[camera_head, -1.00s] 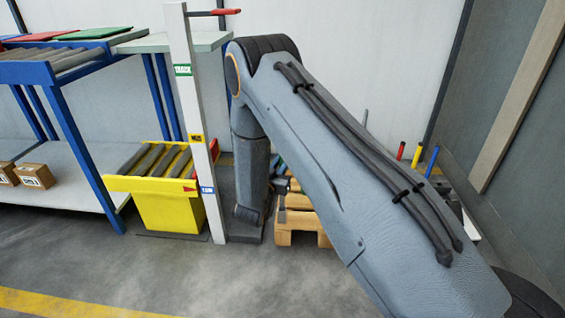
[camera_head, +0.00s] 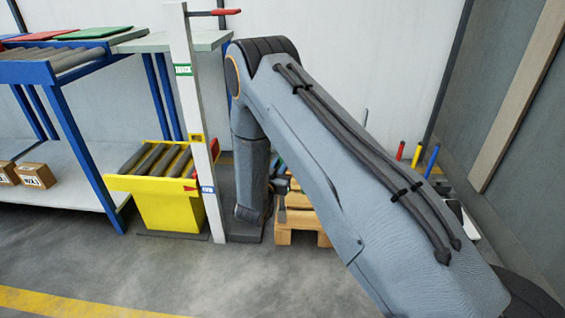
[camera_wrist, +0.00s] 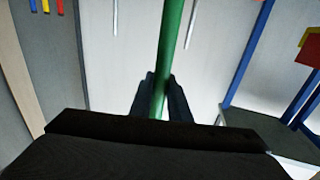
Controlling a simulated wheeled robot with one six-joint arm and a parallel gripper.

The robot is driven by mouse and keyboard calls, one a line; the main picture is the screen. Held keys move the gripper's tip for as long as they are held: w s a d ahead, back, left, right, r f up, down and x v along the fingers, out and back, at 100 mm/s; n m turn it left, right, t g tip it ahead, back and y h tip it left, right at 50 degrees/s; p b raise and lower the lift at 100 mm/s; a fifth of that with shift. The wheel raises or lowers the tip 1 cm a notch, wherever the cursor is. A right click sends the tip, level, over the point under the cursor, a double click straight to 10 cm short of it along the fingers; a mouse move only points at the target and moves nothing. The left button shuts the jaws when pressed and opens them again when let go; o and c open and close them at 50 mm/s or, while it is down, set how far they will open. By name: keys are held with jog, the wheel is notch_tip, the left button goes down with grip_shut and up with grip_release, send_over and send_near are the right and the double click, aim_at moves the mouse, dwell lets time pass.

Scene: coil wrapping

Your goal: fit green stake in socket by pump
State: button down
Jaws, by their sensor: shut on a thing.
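The green stake (camera_wrist: 173,45) runs up and out of the top of the wrist view. My gripper (camera_wrist: 160,95) is shut on it, with a dark finger on each side of its lower part. The stake's far end is out of the picture. In the head view my arm hides most of the area around my gripper, and I cannot make out the held stake there. I cannot pick out the pump or the socket in either view.
A wooden pallet (camera_head: 298,222) stands on the floor beside my arm. Red (camera_head: 400,150), yellow (camera_head: 416,156) and blue (camera_head: 432,160) stakes stand behind my arm at the right. A white post (camera_head: 186,110), yellow roller stand (camera_head: 170,212) and blue-framed conveyor (camera_head: 75,130) are left. The front floor is clear.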

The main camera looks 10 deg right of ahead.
notch_tip(320, 180, down, 8)
jog(key=b, duration=0.3)
jog(key=shift+b, duration=0.35)
dwell(2.5)
jog(key=c, duration=1.6)
grip_release()
jog(key=shift+r, duration=0.1)
jog(key=shift+p+v, duration=1.35)
jog(key=shift+v, duration=2.55)
